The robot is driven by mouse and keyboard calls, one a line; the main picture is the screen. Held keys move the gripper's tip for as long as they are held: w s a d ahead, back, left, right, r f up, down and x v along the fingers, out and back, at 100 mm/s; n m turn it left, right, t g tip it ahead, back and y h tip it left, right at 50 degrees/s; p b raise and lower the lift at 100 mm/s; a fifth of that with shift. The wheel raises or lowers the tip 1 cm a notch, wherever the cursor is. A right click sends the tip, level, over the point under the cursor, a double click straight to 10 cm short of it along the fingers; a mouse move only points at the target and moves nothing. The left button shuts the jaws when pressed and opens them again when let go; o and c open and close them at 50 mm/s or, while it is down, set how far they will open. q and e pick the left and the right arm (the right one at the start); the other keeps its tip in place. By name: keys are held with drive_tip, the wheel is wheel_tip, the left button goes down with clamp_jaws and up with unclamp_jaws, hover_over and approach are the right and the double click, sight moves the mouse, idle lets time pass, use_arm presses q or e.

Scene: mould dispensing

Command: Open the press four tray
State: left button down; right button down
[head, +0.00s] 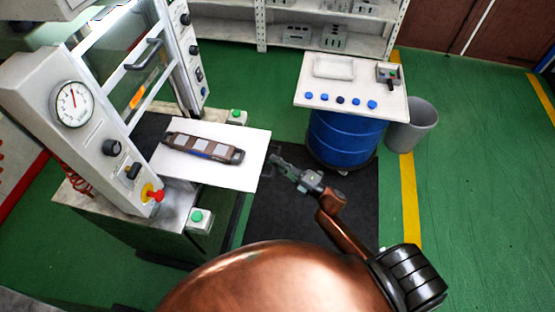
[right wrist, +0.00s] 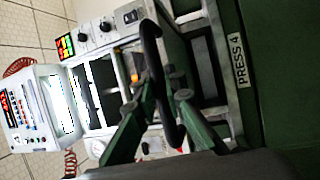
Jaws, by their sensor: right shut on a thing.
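My right gripper (head: 277,160) is beside the right edge of the white plate (head: 252,160) that sticks out of the press (head: 100,115) in the head view. In the right wrist view the gripper (right wrist: 162,87) is shut on a dark curved handle (right wrist: 151,45), with one green finger on each side of it. A "PRESS 4" label (right wrist: 238,61) shows at the right of that view. A long brown mould (head: 200,148) with pale squares lies on the plate. My left gripper is not in view.
A blue drum (head: 345,140) with a white top panel (head: 310,84) and blue buttons stands right of the press. A grey bin (head: 412,128) is beside it. A dark mat (head: 300,215) covers the floor below my right gripper. Shelves (head: 230,28) stand behind.

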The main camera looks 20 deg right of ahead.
drive_tip(key=shift+s+d+r, duration=0.1)
drive_tip(key=shift+d+r, duration=0.1)
drive_tip(key=shift+r, duration=0.05)
drive_tip(key=c, duration=2)
unclamp_jaws()
drive_tip(key=shift+f, duration=0.15)
drive_tip(key=shift+o, duration=0.2)
drive_tip(key=shift+s+d, duration=0.1)
drive_tip(key=v, duration=1.2)
